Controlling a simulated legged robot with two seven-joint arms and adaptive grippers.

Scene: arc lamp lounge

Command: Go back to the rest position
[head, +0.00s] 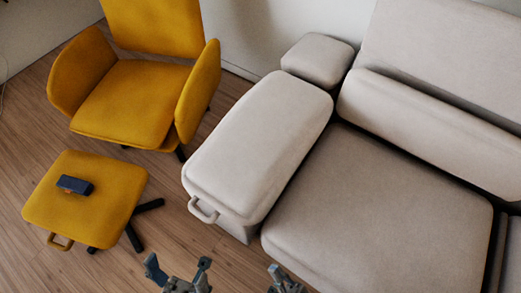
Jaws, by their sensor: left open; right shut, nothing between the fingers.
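My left gripper (179,268) shows at the bottom edge of the head view, with its two fingers spread apart and nothing between them. My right gripper (277,270) is at the bottom edge to the right of it, shut and empty, with most of it cut off by the frame. Both grippers are in front of the grey sofa's near end and apart from the furniture.
A yellow ottoman (112,215) with a small dark blue object (75,185) on top stands at the left. A yellow armchair (137,95) is behind it. A beige sofa (380,215) with a handled armrest (262,140) fills the right. Wood floor (165,255) is bare between them.

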